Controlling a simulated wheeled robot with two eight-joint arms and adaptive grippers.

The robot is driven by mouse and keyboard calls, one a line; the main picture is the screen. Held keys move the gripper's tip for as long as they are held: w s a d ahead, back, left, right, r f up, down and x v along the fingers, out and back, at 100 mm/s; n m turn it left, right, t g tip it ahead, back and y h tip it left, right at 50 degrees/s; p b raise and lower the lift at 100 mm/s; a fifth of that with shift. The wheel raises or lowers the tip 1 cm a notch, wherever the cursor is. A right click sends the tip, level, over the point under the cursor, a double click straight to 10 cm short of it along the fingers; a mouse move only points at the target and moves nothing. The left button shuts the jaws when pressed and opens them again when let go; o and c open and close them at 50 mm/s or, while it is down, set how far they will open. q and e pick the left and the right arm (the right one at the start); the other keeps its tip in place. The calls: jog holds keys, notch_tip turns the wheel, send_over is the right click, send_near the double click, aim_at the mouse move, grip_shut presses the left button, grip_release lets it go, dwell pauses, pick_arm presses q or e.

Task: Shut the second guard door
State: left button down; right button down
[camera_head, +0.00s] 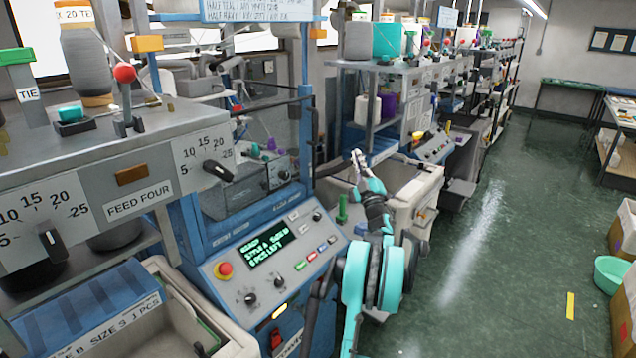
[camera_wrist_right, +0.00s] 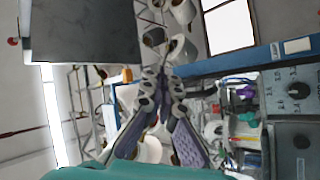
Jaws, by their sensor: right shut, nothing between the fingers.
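The blue-framed machine in the middle of the head view has a see-through guard door with a dark frame (camera_head: 272,104). Its dark upright edge stands by the machine's right post. I cannot tell whether it is fully shut. My right gripper (camera_head: 357,158) is right of this door, raised in front of a pale bin, and appears apart from the door. Its fingers (camera_wrist_right: 162,78) are together and empty in the right wrist view. My left gripper is in neither view.
A control panel (camera_head: 268,250) with a green display is below the door. The FEED FOUR machine (camera_head: 140,200) is at the left. A cream bin (camera_head: 420,190) stands behind my right arm. The green floor (camera_head: 510,250) is mostly clear; boxes and a green basin (camera_head: 611,272) lie at the right.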

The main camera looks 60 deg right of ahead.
jog(key=s+f+m+g+h, duration=0.1)
jog(key=s+f+m+g, duration=0.15)
jog(key=m+g, duration=0.6)
jog(key=s+f+m+g+h, duration=0.1)
jog(key=f+m+g+h, duration=0.2)
jog(key=m, duration=1)
jog(key=w+a+f+m+t+y+b, duration=0.1)
jog(key=w+a+f+m+t+y, duration=0.1)
jog(key=w+a+f+m+y, duration=0.3)
jog(key=w+a+f+m+t+y+b, duration=0.1)
jog(key=w+a+f+m+t, duration=0.2)
jog(key=w, duration=0.4)
jog(key=w+d+r+g+b, duration=0.1)
jog(key=w+d+b, duration=0.1)
jog(key=w+d, duration=0.5)
jog(key=shift+w+d, duration=0.3)
jog(key=shift+d, duration=1.25)
jog(key=shift+r+m, duration=0.15)
jog(key=shift+m, duration=0.1)
